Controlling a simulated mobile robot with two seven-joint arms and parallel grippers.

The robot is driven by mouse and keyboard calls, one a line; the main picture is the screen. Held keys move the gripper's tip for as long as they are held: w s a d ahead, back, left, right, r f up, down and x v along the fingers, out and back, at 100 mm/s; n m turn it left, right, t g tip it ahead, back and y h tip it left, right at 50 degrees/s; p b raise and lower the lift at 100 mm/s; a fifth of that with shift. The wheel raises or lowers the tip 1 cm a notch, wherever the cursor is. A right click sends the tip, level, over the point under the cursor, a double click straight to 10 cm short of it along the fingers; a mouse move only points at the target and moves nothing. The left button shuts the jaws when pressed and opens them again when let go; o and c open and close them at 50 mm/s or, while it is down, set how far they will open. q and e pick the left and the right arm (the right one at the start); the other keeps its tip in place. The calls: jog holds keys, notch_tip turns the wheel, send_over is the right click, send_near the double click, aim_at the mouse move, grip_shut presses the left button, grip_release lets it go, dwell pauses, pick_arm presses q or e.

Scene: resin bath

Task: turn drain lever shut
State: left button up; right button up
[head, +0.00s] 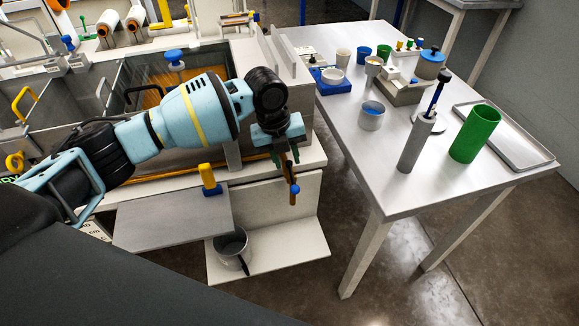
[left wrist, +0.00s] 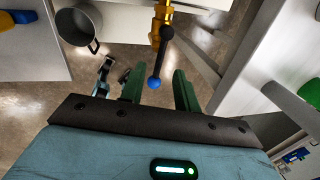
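The drain lever is a dark rod with a blue ball (left wrist: 154,83) at its end, joined to a brass valve (left wrist: 160,22) in the left wrist view. In the head view the lever's blue ball (head: 295,189) shows just below my left gripper (head: 288,156), in front of the bath's pale front panel. My left gripper (left wrist: 157,76) is open in the left wrist view, with one green finger on each side of the ball. Gaps show between ball and fingers in that picture; their depth is hard to judge.
A grey metal pot (head: 231,247) stands on a low shelf (head: 290,254) below the valve; it also shows in the left wrist view (left wrist: 78,24). A grey side board (head: 170,222) juts out at left. A white table (head: 400,190) with cups and a green cylinder (head: 475,134) stands right.

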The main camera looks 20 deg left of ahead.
aim_at(291, 173)
pick_arm(q)
jog(key=shift+w+d+f, duration=0.1)
jog(key=shift+d+f, duration=0.1)
jog(key=shift+f, duration=0.85)
jog(key=shift+w+d+f, duration=0.1)
jog(key=shift+d+f, duration=0.05)
jog(key=shift+f, duration=0.9)
grip_shut()
